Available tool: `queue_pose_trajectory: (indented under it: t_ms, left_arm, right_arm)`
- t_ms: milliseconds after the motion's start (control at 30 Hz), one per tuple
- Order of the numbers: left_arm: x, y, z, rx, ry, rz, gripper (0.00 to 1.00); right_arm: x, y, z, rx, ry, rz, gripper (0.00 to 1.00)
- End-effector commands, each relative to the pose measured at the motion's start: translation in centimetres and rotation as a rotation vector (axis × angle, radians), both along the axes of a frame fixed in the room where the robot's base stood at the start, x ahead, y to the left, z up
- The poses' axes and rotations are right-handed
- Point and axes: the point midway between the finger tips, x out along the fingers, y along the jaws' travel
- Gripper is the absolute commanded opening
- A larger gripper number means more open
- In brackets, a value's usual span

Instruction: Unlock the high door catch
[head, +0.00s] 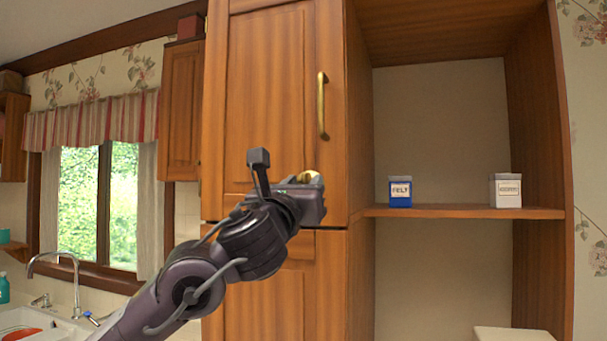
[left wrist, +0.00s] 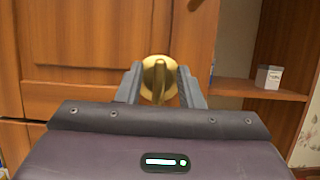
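The brass door catch (left wrist: 158,67) is a round plate with an upright turn piece, on the wooden cupboard door (head: 270,100). In the left wrist view it lies straight ahead, between the two fingers of my left gripper (left wrist: 160,88). The fingers are apart, with a gap showing on each side of the turn piece. In the head view my left gripper (head: 312,192) is at the lower right of the upper door and hides most of the catch; only its top shows. I cannot tell whether a finger touches it. My right gripper is in neither view.
A long brass handle (head: 322,105) is higher on the same door. To the right, an open shelf (head: 460,211) holds a blue box (head: 400,193) and a white box (head: 506,191). A sink with a tap (head: 60,262) is at the left, below a window.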

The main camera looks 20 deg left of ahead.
Motion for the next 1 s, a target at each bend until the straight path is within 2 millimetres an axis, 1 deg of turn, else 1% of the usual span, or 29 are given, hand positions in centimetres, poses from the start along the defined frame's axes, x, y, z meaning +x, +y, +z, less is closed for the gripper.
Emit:
queue_pose_trajectory:
  t_ms: [33,100,367,400,600,667,867,1000]
  left_arm:
    - [0.45,0.02,0.38,-0.001,0.001,0.001,0.34]
    - [0.81,0.03,0.44,-0.001,0.0,0.001,0.34]
    - [1.02,0.0,0.34,0.0,0.0,0.0,0.34]
    - [1.01,0.0,0.34,0.0,0.0,0.0,0.32]
    - [0.99,0.01,0.35,0.0,0.0,0.0,0.06]
    - [0.99,0.01,0.35,-0.001,0.0,0.0,0.0]
    - [0.99,0.01,0.31,-0.004,0.0,0.0,0.0]
    - [1.0,0.0,0.2,-0.029,0.0,0.0,0.0]
  right_arm:
    - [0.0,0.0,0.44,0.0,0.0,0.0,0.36]
    - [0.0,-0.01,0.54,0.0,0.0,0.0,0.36]
    - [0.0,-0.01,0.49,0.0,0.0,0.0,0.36]
    - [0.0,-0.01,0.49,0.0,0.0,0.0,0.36]
    - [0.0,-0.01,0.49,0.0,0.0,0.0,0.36]
    - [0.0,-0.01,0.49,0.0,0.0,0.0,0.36]
    - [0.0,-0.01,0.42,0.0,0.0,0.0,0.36]
    - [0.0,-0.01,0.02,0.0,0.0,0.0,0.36]
